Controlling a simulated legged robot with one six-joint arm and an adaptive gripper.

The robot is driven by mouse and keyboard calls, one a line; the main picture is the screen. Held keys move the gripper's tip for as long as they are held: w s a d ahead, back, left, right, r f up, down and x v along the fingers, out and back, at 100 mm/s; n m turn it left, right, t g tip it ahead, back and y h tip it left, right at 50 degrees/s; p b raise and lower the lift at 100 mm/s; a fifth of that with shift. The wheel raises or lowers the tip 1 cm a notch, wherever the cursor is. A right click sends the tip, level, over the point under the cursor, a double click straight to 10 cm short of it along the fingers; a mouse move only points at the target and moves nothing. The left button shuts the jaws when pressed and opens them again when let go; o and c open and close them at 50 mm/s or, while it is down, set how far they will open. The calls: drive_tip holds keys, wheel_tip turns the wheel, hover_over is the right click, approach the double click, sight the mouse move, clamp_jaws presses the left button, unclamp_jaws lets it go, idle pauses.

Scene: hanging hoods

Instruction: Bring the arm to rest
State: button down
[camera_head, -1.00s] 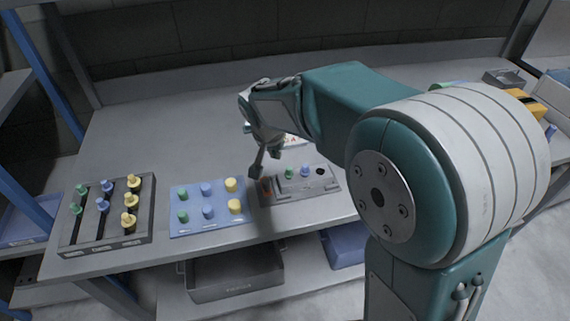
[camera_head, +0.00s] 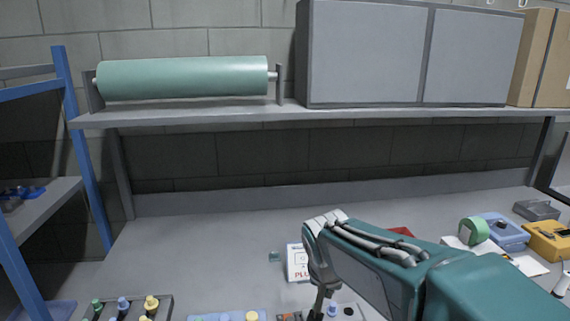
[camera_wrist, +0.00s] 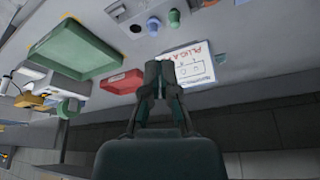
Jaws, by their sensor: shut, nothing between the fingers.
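My arm (camera_head: 375,265) reaches in from the bottom right of the head view, over the bench. My gripper (camera_head: 318,308) points down at the bottom edge, above the grey block with pegs, and its tips are only partly seen. In the wrist view my gripper (camera_wrist: 162,72) is shut and empty. Its fingers overlap the edge of a white printed card (camera_wrist: 192,66) in the picture. I cannot tell how high they are above the bench. The card also shows in the head view (camera_head: 296,262), left of the arm.
A shelf (camera_head: 215,117) with a green roll (camera_head: 183,77) and grey cabinets (camera_head: 365,52) spans the back. A peg rack (camera_head: 165,305) and blue peg board (camera_head: 200,318) sit at the lower left. The wrist view shows green (camera_wrist: 75,48) and red (camera_wrist: 122,82) trays. The bench's back left is clear.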

drive_tip(key=s+d+n, duration=0.1)
drive_tip(key=s+d, duration=0.1)
drive_tip(key=s, duration=0.4)
drive_tip(key=s+d+r+n+t, duration=0.1)
drive_tip(key=s+d, duration=0.2)
drive_tip(key=s, duration=0.3)
drive_tip(key=s+d+r+n+y, duration=0.1)
drive_tip(key=s+d, duration=0.1)
drive_tip(key=s, duration=0.5)
drive_tip(key=shift+d+t, duration=0.3)
drive_tip(key=shift+d, duration=0.05)
drive_tip(key=shift+w+a+r, duration=0.1)
